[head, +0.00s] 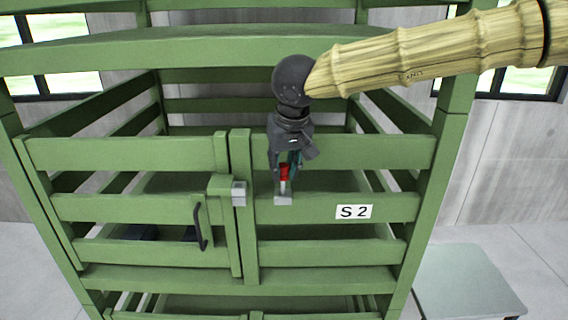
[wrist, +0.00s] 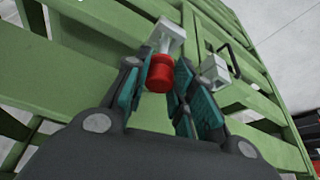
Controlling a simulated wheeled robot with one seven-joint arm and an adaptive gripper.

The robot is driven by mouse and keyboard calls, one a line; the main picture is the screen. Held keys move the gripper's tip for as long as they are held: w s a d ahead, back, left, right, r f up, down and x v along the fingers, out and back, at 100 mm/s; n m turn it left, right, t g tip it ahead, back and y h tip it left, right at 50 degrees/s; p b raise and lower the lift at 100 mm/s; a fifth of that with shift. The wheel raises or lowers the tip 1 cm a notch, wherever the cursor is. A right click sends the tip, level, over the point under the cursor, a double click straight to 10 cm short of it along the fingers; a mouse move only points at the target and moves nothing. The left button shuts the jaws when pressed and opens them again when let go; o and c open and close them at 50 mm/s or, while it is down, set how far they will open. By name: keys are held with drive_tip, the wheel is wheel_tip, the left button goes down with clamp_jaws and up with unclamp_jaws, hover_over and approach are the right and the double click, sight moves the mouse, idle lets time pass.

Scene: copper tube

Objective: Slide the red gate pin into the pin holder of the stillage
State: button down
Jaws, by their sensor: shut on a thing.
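The red gate pin (head: 284,172) is upright between the fingers of my gripper (head: 287,165), red head up and pale shank down. In the wrist view its red head (wrist: 160,72) shows between the teal finger pads of my gripper (wrist: 158,90), which is shut on it. The pin holder (head: 283,200) is a small grey block on the stillage's right front panel. It lies directly below the pin and also shows in the wrist view (wrist: 172,30). The shank reaches down to the holder; I cannot tell whether its tip is inside.
The green stillage (head: 340,254) has a gate (head: 140,206) at left with a dark handle (head: 200,227). A grey latch block (head: 239,194) sits left of the holder. An S2 label (head: 354,212) is at right. A grey-topped table (head: 465,283) stands at lower right.

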sight(285, 175)
drive_tip(key=shift+f, duration=2.05)
drive_tip(key=c, duration=1.1)
unclamp_jaws()
drive_tip(key=v, duration=1.2)
drive_tip(key=shift+s+f, duration=0.1)
